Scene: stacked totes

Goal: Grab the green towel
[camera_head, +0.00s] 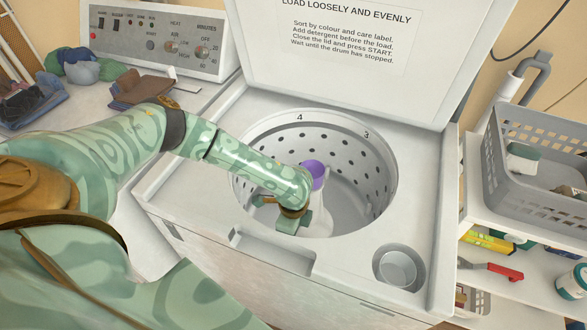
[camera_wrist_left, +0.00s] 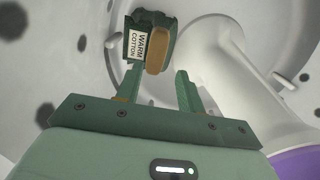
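A small dark green towel (camera_wrist_left: 148,20) with a white "WARM COTTON" label and a tan patch shows in the left wrist view. It lies low in the drum, at the tips of my left gripper (camera_wrist_left: 158,72). The two fingers are apart, with the towel at and just beyond their tips; I cannot tell if they touch it. In the head view my left gripper (camera_head: 268,207) is down inside the washer drum (camera_head: 360,165), left of the white agitator (camera_head: 322,215) with its purple cap (camera_head: 314,172). I cannot clearly make out the towel there. My right gripper is not in view.
The drum's perforated wall and rim surround my left forearm. The open lid (camera_head: 360,60) stands behind. A cup-shaped dispenser (camera_head: 398,267) sits at the front right corner. A grey basket (camera_head: 535,160) is on the right shelf. Folded brown cloth (camera_head: 143,90) lies left.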

